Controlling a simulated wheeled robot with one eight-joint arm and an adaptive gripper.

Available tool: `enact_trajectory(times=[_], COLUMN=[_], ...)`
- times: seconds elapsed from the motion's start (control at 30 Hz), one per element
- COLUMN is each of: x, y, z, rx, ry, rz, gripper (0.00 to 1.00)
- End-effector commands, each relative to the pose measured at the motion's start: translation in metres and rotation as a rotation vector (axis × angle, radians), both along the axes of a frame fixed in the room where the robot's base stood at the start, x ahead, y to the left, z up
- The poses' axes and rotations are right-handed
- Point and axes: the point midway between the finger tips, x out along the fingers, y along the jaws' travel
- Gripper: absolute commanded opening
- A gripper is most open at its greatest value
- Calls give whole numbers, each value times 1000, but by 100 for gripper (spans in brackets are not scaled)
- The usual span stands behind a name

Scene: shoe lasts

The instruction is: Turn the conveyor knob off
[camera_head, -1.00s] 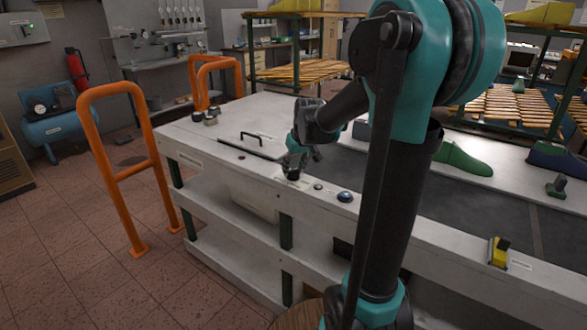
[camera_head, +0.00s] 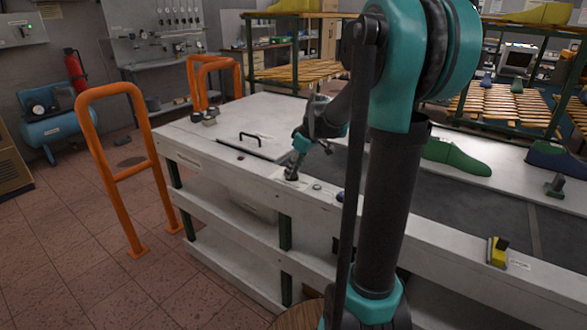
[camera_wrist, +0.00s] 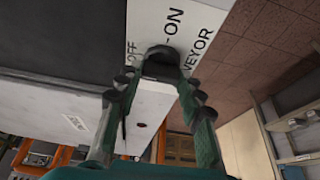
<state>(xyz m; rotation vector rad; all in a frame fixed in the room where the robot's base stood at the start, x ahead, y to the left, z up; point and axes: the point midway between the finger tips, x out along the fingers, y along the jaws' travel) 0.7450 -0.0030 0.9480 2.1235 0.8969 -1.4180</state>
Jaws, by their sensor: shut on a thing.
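The conveyor knob (camera_wrist: 162,54) is a dark round knob on the white front rail of the conveyor table. In the wrist view, printed "OFF", "ON" and part of "CONVEYOR" surround it. My gripper (camera_wrist: 163,71) has its two green fingers closed in around the knob, which is partly hidden between the tips. The knob's pointer direction cannot be made out. In the head view my gripper (camera_head: 292,174) reaches down, tilted, to the rail near the table's front edge and largely covers the knob.
A yellow device (camera_head: 497,251) is farther right on the rail. Orange guard rails (camera_head: 118,90) stand at left.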

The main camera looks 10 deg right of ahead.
Motion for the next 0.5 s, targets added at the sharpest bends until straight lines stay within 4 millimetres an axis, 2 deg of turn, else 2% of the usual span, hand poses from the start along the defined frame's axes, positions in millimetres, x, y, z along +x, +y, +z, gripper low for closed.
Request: enact_trajectory(times=[0.3,0.33,0.5], x=[0,0,0], y=[0,0,0], z=[0,0,0], rx=[-1,-1,-1], ry=[0,0,0], rz=[2,2,2], gripper=[9,39,59])
